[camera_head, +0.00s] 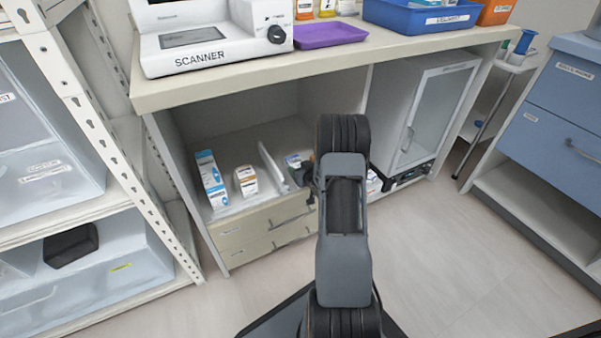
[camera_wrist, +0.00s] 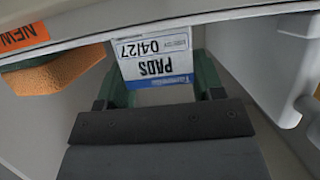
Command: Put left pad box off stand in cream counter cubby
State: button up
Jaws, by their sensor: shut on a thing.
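The white pad box (camera_wrist: 155,60) with a blue band reads "PADS 04/27" upside down in the wrist view. My gripper (camera_wrist: 160,82) is shut on it, with a green finger at each side. In the head view my arm hides most of the gripper, and I cannot make out the held box for sure. The cream counter (camera_head: 240,79) has an open cubby (camera_head: 228,146) below its top, in front of my arm. A tall blue-and-white box (camera_head: 211,180) and a small white-and-orange box (camera_head: 246,181) stand at the cubby's left. The stand is not clearly seen.
A thin white divider (camera_head: 272,165) stands right of the boxes. Drawers (camera_head: 262,228) lie below the cubby and a glass-door cabinet (camera_head: 425,115) to its right. A white rack (camera_head: 130,160) stands left. An orange "NEW" tag (camera_wrist: 22,38) and sponge-like block (camera_wrist: 60,72) show beside the box.

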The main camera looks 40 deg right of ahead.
jog(key=shift+f, duration=0.15)
jog(key=o, duration=0.9)
jog(key=shift+o, duration=0.2)
